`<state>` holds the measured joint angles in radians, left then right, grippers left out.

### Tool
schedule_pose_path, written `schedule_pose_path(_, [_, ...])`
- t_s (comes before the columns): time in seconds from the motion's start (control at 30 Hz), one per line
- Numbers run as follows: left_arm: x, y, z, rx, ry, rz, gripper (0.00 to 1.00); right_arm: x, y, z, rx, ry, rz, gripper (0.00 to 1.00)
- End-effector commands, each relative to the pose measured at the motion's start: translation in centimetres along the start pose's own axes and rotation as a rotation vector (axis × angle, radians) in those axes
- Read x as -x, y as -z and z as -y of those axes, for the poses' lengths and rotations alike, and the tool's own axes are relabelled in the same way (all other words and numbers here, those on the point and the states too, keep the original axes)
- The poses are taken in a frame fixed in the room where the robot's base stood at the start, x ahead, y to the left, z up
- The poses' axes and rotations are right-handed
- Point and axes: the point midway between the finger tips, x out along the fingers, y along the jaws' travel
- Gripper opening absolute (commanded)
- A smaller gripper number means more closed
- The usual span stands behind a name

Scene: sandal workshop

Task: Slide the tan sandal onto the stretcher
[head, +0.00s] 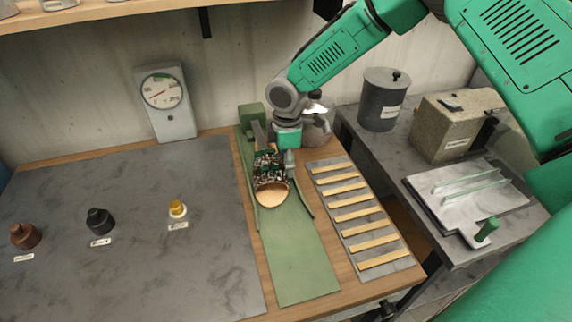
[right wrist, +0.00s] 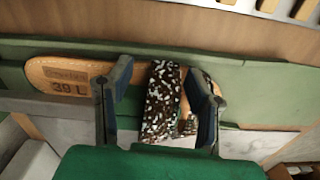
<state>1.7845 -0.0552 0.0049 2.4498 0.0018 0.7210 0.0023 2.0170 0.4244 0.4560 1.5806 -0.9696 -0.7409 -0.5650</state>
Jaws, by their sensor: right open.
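The tan sandal (head: 271,196) lies on the green stretcher bed (head: 296,262), its dark, white-speckled strap toward the back. The stretcher's green block (head: 250,117) and a grey bar (head: 259,134) stand behind the strap; whether the bar enters it is unclear. My right gripper (head: 277,164) is at the strap. In the right wrist view the right gripper (right wrist: 158,72) is open, one finger each side of the speckled strap (right wrist: 163,98); contact is unclear. The tan sole (right wrist: 66,80) there is marked 39 L. My left gripper is not in view.
A slatted rack (head: 352,203) lies close right of the stretcher. A dial gauge (head: 165,100) stands at the back left. Several small knobs, one brown (head: 26,236), sit on the grey mat (head: 150,270), otherwise clear. A dark lidded canister (head: 381,103) stands on the right-hand table.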

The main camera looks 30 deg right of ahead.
Motion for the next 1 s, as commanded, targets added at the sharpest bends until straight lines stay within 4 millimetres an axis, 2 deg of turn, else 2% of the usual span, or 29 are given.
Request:
schedule_pose_path(0.3, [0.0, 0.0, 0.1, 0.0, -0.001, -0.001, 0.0, 6.7, 0.2, -0.1, 0.001, -0.004, -0.001, 0.46])
schedule_pose_path(0.5, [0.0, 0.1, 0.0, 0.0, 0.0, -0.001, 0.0, 9.8, 0.1, -0.2, 0.0, -0.001, 0.0, 0.46])
schedule_pose_path(0.7, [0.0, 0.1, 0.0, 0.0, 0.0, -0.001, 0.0, 10.9, 0.1, -0.1, 0.0, 0.002, 0.0, 0.46])
schedule_pose_path(1.0, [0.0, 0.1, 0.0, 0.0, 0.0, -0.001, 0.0, 10.9, 0.1, -0.1, 0.0, 0.002, 0.0, 0.46])
